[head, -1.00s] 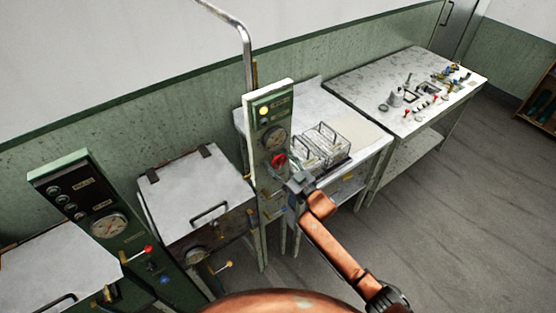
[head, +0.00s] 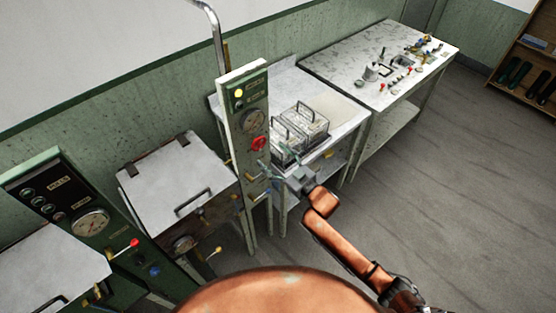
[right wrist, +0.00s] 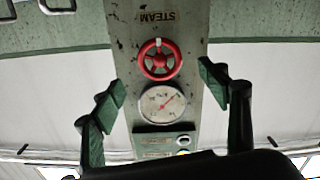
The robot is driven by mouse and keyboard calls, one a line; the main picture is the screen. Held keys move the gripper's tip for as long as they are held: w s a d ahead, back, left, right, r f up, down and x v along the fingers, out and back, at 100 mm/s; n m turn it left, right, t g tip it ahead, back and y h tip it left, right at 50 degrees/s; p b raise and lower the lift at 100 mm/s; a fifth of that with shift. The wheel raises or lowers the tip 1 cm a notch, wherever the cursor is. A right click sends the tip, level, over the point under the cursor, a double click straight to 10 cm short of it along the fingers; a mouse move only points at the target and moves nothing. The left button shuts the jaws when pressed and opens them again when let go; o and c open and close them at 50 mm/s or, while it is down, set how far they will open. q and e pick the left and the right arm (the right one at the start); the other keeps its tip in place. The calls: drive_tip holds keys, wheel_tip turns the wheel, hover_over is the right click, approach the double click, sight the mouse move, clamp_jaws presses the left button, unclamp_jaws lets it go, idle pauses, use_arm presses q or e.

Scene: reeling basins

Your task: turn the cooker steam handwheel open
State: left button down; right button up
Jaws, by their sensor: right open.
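The red steam handwheel (head: 259,143) is on the front of the narrow green and white panel (head: 245,120), below a round gauge (head: 252,120). In the right wrist view the handwheel (right wrist: 160,60) is between the panel's STEAM label and the gauge (right wrist: 161,104). My right gripper (head: 283,172) is to the right of and below the handwheel in the head view, apart from it. In the right wrist view its two green-padded fingers (right wrist: 165,85) are spread wide on either side of the panel, with nothing held. My left gripper is out of view.
Wire baskets (head: 300,130) stand on the white table right behind the panel. A lidded basin (head: 178,175) with a handle is left of it. A second control panel (head: 75,205) with a red-knobbed lever is at far left. The floor on the right is clear.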

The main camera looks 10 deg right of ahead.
drive_tip(key=v, duration=0.2)
drive_tip(key=shift+s+d, duration=0.25)
drive_tip(key=shift+s, duration=0.05)
drive_tip(key=s+d+f+m+g+h+b, duration=0.15)
drive_tip(key=d+f, duration=0.35)
drive_tip(key=f, duration=0.7)
drive_tip(key=s+d+f+m+g+h+b, duration=0.1)
drive_tip(key=s+d+f+h, duration=0.15)
drive_tip(key=d+f, duration=0.7)
drive_tip(key=s+d+f+m+g+h+b, duration=0.1)
drive_tip(key=d+f+m+h, duration=0.15)
drive_tip(key=f, duration=1.35)
drive_tip(key=s+d+f+m+g+h+b, duration=0.1)
drive_tip(key=s+d+f+g, duration=0.15)
drive_tip(key=s+f, duration=0.55)
drive_tip(key=s+d+f+g+h+b, duration=0.15)
drive_tip(key=s+d+f, duration=0.35)
drive_tip(key=f, duration=0.5)
drive_tip(key=s+d+f+g+b, duration=0.1)
drive_tip(key=s+f, duration=0.6)
drive_tip(key=s, duration=0.7)
drive_tip(key=s+d+f+m+g+h+b, duration=0.1)
drive_tip(key=s+f+g, duration=0.2)
drive_tip(key=s+f, duration=0.4)
drive_tip(key=s+d+f+m+g+b, duration=0.1)
drive_tip(key=s+f, duration=0.5)
drive_tip(key=s, duration=1.4)
drive_tip(key=shift+s+f+g+h, duration=0.4)
drive_tip(key=shift+g, duration=0.15)
